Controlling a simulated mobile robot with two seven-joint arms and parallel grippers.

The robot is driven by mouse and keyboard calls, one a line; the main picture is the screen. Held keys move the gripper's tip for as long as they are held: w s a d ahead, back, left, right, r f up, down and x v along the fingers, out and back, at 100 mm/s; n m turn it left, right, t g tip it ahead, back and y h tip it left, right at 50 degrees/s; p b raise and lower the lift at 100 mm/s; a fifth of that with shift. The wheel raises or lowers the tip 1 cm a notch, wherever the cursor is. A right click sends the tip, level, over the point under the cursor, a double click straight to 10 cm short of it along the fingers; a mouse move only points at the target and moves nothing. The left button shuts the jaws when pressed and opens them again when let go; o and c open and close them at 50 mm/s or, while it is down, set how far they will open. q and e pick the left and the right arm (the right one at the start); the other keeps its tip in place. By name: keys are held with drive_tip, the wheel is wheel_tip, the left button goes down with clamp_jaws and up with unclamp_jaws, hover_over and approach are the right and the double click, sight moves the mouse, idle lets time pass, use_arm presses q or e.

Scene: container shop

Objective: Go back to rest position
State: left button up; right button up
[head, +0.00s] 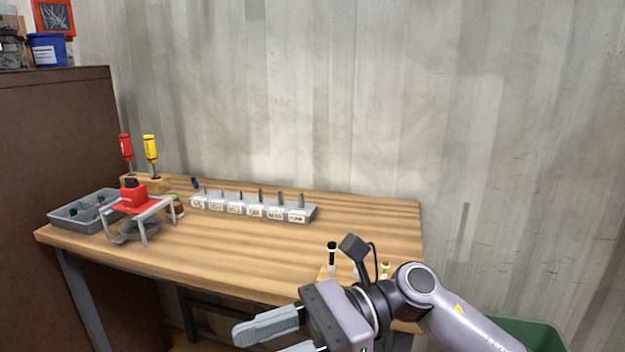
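My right gripper (262,343) comes in from the lower right, in front of the wooden table (300,240) and near its front edge. Its two grey fingers are apart, with nothing seen between them. The lower finger is cut off by the bottom of the picture. My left gripper is not in view.
A grey rack with labelled slots (252,208) stands at the table's back. A red device on a grey stand (138,205), a grey bin (72,218) and red and yellow screwdrivers (151,150) are at left. My arm partly hides a small wooden holder (326,274). A green bin (530,334) stands lower right.

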drive_tip(key=w+d+f+n+t+h+p, duration=0.1)
drive_tip(key=w+d+f+n+t, duration=0.25)
drive_tip(key=n+t, duration=0.55)
drive_tip(key=w+d+f+n+t+h+p, duration=0.15)
drive_tip(key=d+f+n+t, duration=0.45)
drive_tip(key=n, duration=0.6)
drive_tip(key=w+d+f+n+t+h+p, duration=0.1)
drive_tip(key=w+d+n+t+h, duration=0.15)
drive_tip(key=n+t, duration=0.75)
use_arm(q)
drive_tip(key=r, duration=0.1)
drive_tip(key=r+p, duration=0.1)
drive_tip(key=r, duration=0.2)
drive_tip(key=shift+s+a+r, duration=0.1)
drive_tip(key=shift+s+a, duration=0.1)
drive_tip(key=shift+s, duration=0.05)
use_arm(e)
drive_tip(key=s+d+f+m+g+h, duration=0.4)
drive_tip(key=s+d+f+m, duration=0.2)
drive_tip(key=f, duration=0.4)
drive_tip(key=s+d+f+m+g+h, duration=0.3)
drive_tip(key=s+d+f+m+h, duration=0.1)
drive_tip(key=s+d+f+m, duration=0.3)
wheel_tip(320, 180, down, 4)
drive_tip(key=s+m, duration=0.2)
drive_tip(key=shift+s+m+g+h, duration=0.2)
drive_tip(key=shift+m+g+h, duration=0.1)
drive_tip(key=shift+g+h, duration=0.1)
